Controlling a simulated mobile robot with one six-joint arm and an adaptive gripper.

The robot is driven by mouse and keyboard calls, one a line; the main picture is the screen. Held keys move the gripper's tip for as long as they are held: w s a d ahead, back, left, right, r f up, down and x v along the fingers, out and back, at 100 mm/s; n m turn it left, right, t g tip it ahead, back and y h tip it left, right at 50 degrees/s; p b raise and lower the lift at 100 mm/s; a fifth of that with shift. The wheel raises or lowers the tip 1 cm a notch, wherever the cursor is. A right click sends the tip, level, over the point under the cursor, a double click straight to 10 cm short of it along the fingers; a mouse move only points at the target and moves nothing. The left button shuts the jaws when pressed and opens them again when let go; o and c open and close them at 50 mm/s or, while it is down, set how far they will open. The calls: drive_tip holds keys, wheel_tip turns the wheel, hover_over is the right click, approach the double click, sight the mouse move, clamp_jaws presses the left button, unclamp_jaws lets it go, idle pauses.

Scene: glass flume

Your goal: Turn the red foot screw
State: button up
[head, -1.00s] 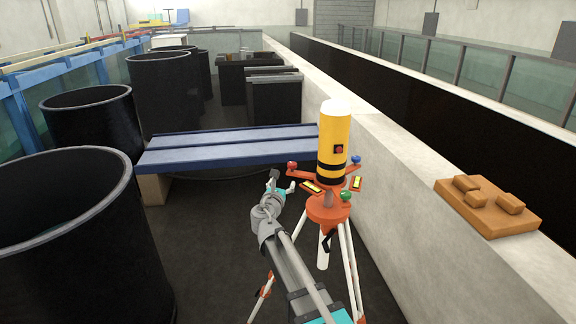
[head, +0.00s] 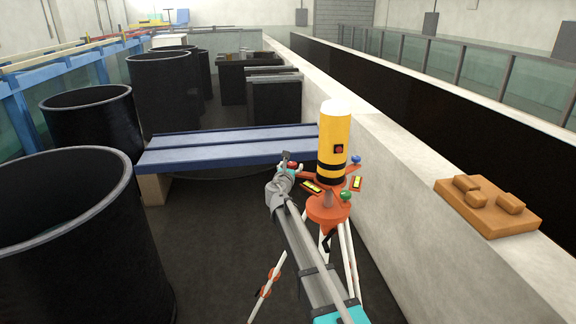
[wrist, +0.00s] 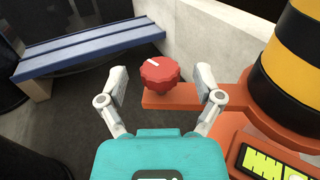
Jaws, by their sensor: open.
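The red foot screw (wrist: 160,71) is a ribbed knob with a white mark on top, on the end of an orange arm of the tripod-mounted instrument. In the wrist view my gripper (wrist: 161,84) is open, with one finger on each side of the knob and gaps between. In the head view the red screw (head: 292,165) is partly covered by my gripper (head: 288,160). The yellow and black instrument (head: 333,145) stands upright on its orange base, with a blue screw (head: 355,160) and a green screw (head: 346,195) on its other arms.
A blue bench (head: 230,148) stands just behind the tripod (head: 350,255). A pale concrete wall (head: 430,200) runs along the right, with an orange block tray (head: 490,222) on it. Black tubs (head: 80,240) stand at the left. The floor between is clear.

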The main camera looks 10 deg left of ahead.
drive_tip(key=shift+w+d, duration=0.1)
drive_tip(key=shift+w, duration=0.55)
